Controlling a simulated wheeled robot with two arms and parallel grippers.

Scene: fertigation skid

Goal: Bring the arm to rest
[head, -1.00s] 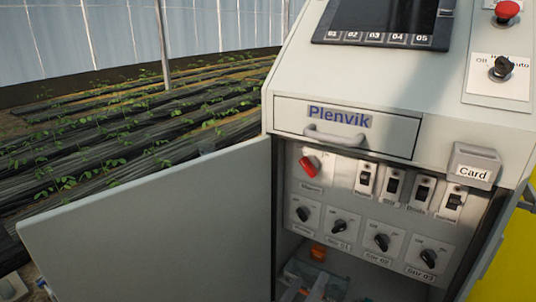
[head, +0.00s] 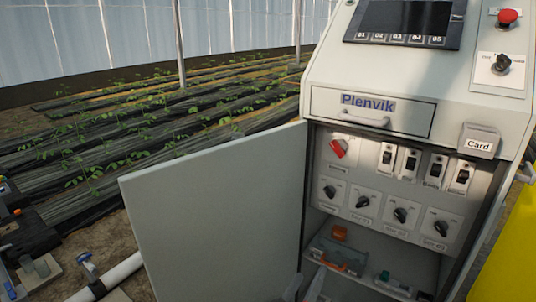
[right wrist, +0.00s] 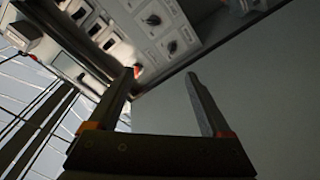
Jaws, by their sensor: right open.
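My right gripper (head: 305,284) shows at the bottom edge of the head view, in front of the open lower part of the cabinet (head: 462,58). In the right wrist view its two fingers (right wrist: 159,76) are spread, with nothing between them. The fingers point toward the switch panel (right wrist: 150,30) and the pale door, and I cannot tell how close they are. My left gripper is not in view.
The cabinet door (head: 225,205) stands wide open to the left. The drawer (head: 415,121) marked Plenvik is shut. The compartment holds a tool tray (head: 338,256). A card holder (head: 480,140) sits at right. A white pipe (head: 120,272) runs at lower left.

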